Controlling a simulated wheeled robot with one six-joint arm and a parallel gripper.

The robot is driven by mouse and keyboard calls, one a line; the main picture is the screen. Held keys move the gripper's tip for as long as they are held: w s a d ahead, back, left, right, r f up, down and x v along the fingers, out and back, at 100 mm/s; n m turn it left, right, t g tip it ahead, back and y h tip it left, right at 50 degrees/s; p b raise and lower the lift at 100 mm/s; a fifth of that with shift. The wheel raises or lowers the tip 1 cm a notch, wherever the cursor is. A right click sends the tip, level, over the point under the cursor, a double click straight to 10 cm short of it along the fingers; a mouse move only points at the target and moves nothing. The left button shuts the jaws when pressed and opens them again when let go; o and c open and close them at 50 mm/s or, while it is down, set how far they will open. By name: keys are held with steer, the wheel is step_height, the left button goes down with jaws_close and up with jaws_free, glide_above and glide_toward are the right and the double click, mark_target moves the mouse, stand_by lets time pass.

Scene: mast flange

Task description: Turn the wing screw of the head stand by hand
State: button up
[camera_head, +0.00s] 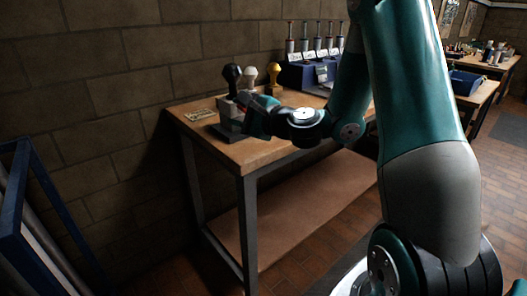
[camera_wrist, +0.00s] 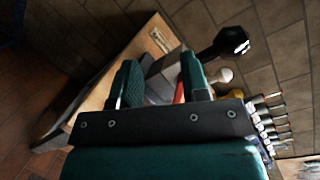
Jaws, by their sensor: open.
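The head stand is a grey block (camera_head: 231,114) on a flat base at the left end of the workbench, with a black rounded head (camera_head: 232,74) on top. In the wrist view, the grey block (camera_wrist: 160,78) shows between and beyond my fingers, and the black head (camera_wrist: 232,42) leans to the upper right. My gripper (camera_head: 250,112) is close in front of the block; in the wrist view its two green fingers (camera_wrist: 159,78) are apart. A narrow red part (camera_wrist: 179,92) shows beside the right finger. I cannot tell whether it is the wing screw, or whether the fingers touch anything.
The wooden workbench (camera_head: 270,152) stands against a block wall. A pale knob (camera_head: 249,75) and a yellow knob (camera_head: 273,76) stand behind the block. A blue rack (camera_head: 298,76) with several upright tools is farther right. A small card (camera_head: 199,115) lies near the left edge.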

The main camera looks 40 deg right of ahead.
steer(key=d+f+m+h, duration=0.1)
steer(key=d, duration=0.1)
steer(key=d+f+m+h+b, duration=0.1)
steer(key=d+m, duration=0.1)
steer(key=d+f+m+t+h, duration=0.1)
steer(key=d+f+m+h, duration=0.1)
steer(key=d, duration=0.1)
steer(key=shift+w+d, duration=0.1)
steer(key=shift+w, duration=0.05)
steer(key=shift+d+m, duration=0.15)
steer(key=shift+m, duration=0.15)
steer(key=shift+w+r+p, duration=0.25)
steer(key=shift+w+p, duration=0.4)
steer(key=shift+p, duration=0.2)
steer(key=w+p, duration=0.1)
steer(key=p, duration=0.1)
steer(key=w+p, duration=0.4)
steer(key=shift+w+a+p, duration=0.2)
steer(key=shift+a+p, duration=0.05)
steer(key=shift+p, duration=0.1)
steer(key=shift+f+b, duration=0.2)
steer(key=shift+b, duration=0.15)
steer(key=c, duration=0.3)
jaws_close()
